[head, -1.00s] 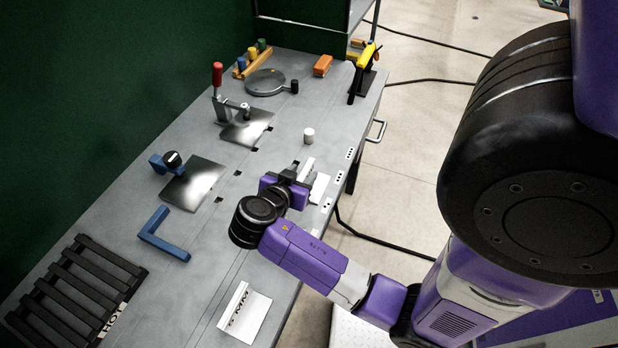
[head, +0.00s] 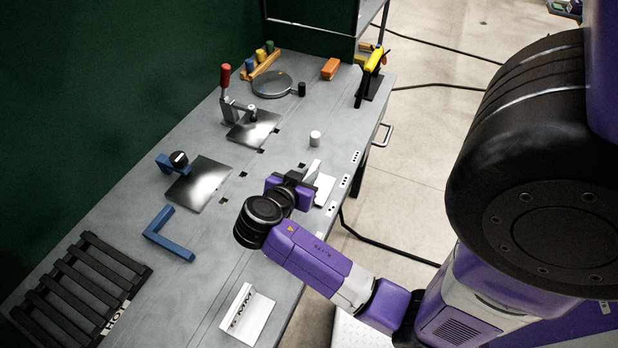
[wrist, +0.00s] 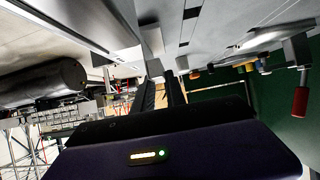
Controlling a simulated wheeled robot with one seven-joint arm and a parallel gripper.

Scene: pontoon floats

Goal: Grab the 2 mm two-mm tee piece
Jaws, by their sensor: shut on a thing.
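A white tee piece (head: 324,187) with an upright web and a flat flange is at the right edge of the bench in the head view. My gripper (head: 307,180) is at its upright web, shut on it; my purple wrist hides part of the piece. In the wrist view the two dark fingers (wrist: 161,92) close on a pale plate (wrist: 150,42), which fits the web. No marking is readable on this piece. A second white tee piece (head: 246,312) lies nearer the front, with a label ending in "MM"; its digit is hard to read.
The grey bench also holds a white cylinder (head: 315,138), a blue angle bracket (head: 169,234), a black slatted rack (head: 82,288), two shiny plates with clamps, a round grey plate (head: 271,85) and a yellow-handled tool (head: 371,72). A green wall (head: 110,100) stands behind.

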